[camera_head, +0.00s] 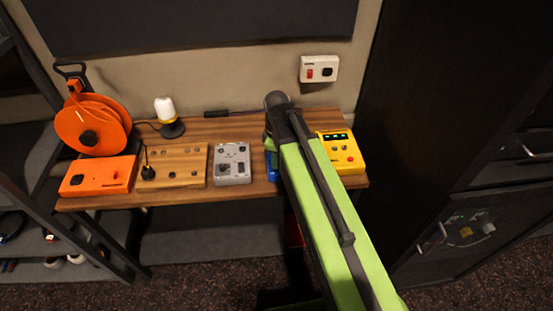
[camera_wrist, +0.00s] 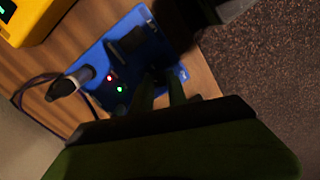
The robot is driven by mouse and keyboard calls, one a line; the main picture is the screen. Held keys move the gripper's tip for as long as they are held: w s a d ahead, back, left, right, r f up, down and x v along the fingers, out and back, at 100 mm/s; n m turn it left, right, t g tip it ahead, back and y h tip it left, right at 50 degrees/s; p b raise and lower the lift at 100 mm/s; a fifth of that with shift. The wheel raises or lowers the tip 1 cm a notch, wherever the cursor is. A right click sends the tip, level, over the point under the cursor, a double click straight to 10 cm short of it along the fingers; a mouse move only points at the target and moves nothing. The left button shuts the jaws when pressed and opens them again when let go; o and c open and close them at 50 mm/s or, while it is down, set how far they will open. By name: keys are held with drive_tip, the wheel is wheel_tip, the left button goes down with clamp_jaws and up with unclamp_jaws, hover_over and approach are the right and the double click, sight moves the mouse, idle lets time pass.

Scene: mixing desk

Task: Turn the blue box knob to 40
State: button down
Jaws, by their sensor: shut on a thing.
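The blue box (camera_head: 271,170) is on the wooden desk, mostly hidden behind my green arm in the head view. In the wrist view the blue box (camera_wrist: 97,55) shows a black block, a plugged-in dark cable, a red light and a green light. My gripper (camera_wrist: 160,88) is at the face of the box, its two fingers closed around the dark knob (camera_wrist: 158,75). The knob is mostly hidden between the fingers, and its pointer and scale cannot be read. In the head view the fingertips are hidden by the arm.
A yellow box (camera_head: 347,152) stands close to the right of the blue box. A grey box (camera_head: 232,165), a wooden panel (camera_head: 188,163), an orange box (camera_head: 98,177), an orange cable reel (camera_head: 92,125) and a lamp (camera_head: 169,117) stand to the left. A dark cabinet (camera_head: 430,110) is at right.

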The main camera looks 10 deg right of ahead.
drive_tip(key=m, duration=0.4)
drive_tip(key=shift+m, duration=0.3)
drive_tip(key=shift+s+m, duration=0.1)
drive_tip(key=shift+m, duration=2.2)
drive_tip(key=c, duration=1.3)
unclamp_jaws()
drive_tip(key=shift+r, duration=0.1)
wheel_tip(320, 180, up, 17)
drive_tip(key=p, duration=1.7)
